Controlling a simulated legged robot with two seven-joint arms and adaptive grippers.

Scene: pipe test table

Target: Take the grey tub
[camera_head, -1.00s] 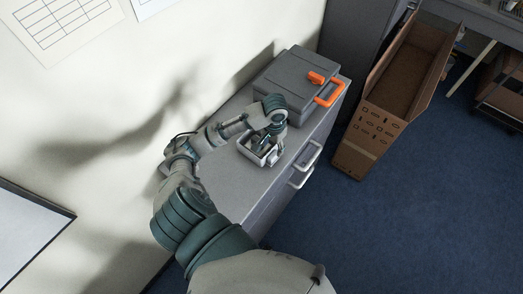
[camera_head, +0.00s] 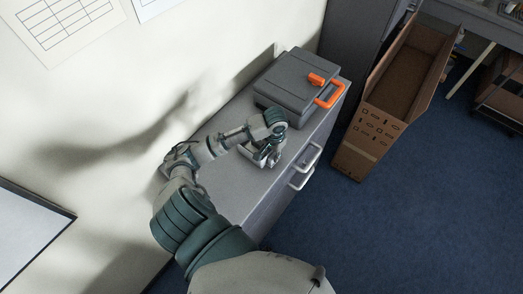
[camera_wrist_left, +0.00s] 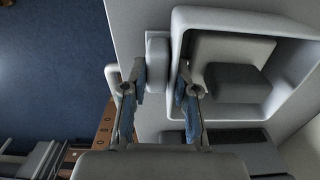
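The grey tub (camera_wrist_left: 225,20) fills the upper right of the left wrist view. It is light grey with rounded corners and holds grey blocks (camera_wrist_left: 235,75). In the head view the tub (camera_head: 252,157) sits on the cabinet top, largely hidden by my left gripper (camera_head: 265,152). My left gripper (camera_wrist_left: 158,95) has its fingers apart in the left wrist view. The right-hand finger overlaps the tub's near-side wall and the left-hand finger is outside it. A pale rounded lug (camera_wrist_left: 157,55) lies between them. Contact cannot be told. My right gripper is not in view.
A dark grey case (camera_head: 292,82) with an orange handle (camera_head: 330,95) stands behind the tub on the cabinet (camera_head: 235,190). White drawer handles (camera_head: 312,157) stick out in front. A tall cardboard box (camera_head: 365,130) stands on the blue floor. The wall is close at left.

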